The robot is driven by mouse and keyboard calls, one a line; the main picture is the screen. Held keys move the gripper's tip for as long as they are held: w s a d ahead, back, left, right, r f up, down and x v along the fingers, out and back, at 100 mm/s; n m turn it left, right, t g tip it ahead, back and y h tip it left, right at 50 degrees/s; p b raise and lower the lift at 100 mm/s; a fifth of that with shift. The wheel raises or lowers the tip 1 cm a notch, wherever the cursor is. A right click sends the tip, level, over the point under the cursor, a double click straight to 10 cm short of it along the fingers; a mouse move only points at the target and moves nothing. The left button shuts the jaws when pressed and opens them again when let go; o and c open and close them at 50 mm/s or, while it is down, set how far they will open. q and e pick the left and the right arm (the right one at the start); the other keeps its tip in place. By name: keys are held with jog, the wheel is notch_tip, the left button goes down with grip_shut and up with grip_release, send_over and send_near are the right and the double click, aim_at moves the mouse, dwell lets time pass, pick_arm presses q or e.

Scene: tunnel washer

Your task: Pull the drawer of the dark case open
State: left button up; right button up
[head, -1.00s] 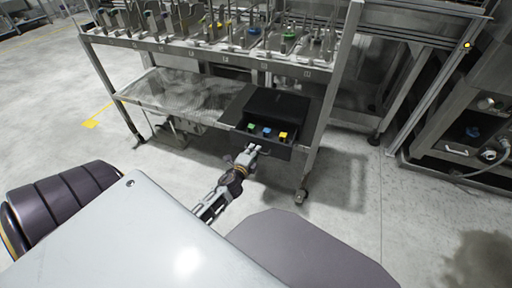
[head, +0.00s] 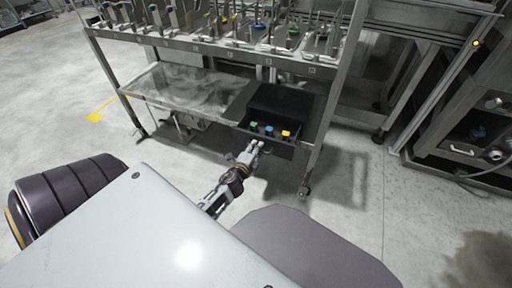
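The dark case (head: 282,99) sits at the right end of the rack's lower shelf. Its drawer (head: 281,149) stands partly open toward me. A green block (head: 254,126), a blue block (head: 269,130) and a yellow block (head: 286,134) lie in it. My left gripper (head: 257,147) is at the left part of the drawer's front, at the handle. Its fingers are small here, and whether they are closed on the handle cannot be made out. My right gripper is not in view.
The steel rack (head: 222,58) carries several upright tools on its upper shelf. The rest of its lower shelf (head: 180,88) looks bare. A rack leg with a caster (head: 304,191) stands right of the drawer. Machinery (head: 470,135) is at the far right. The floor before the rack is clear.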

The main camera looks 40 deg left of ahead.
pick_arm(q)
jog(key=shift+s, duration=0.1)
jog(key=v, duration=1.2)
dwell(0.5)
dwell(0.6)
